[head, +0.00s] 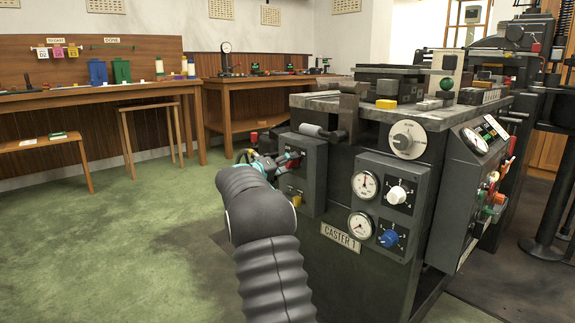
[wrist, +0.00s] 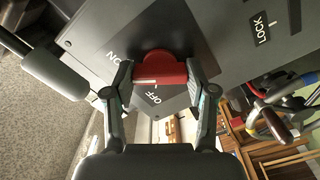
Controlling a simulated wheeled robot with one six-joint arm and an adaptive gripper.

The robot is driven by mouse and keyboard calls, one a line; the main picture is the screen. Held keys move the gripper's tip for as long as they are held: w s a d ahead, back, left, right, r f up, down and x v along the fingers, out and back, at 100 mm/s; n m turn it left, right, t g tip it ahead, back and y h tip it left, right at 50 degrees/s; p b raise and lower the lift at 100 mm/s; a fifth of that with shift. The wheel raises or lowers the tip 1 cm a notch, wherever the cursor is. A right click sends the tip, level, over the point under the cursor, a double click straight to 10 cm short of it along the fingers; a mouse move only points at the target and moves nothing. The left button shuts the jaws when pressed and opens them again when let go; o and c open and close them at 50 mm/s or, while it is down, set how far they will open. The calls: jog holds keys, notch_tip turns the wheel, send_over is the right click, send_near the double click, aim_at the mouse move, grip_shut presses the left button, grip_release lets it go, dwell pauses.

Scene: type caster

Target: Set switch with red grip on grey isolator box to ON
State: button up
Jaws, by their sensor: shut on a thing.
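The grey isolator box (head: 312,178) is on the left side of the caster and fills the upper part of the wrist view (wrist: 205,30). Its switch has a red grip (wrist: 158,66) with a white mark on its face. The word ON is at the grip's upper left and OFF is just below it. Which label the grip points to I cannot tell for sure. My gripper (wrist: 160,73) has one finger on each side of the red grip and is shut on it.
A grey cylindrical handle (wrist: 55,72) sticks out close to my left finger in the wrist view. A LOCK label (wrist: 262,28) is at the right. The caster's dial panel (head: 385,205) stands right of my arm. Green floor (head: 130,235) is clear on the left.

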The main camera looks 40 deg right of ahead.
jog(key=shift+m, duration=1.1)
jog(key=shift+d, duration=0.1)
jog(key=o, duration=1.2)
jog(key=shift+s, duration=0.1)
jog(key=shift+c, duration=0.2)
jog(key=a, duration=1.2)
jog(key=shift+s, duration=0.4)
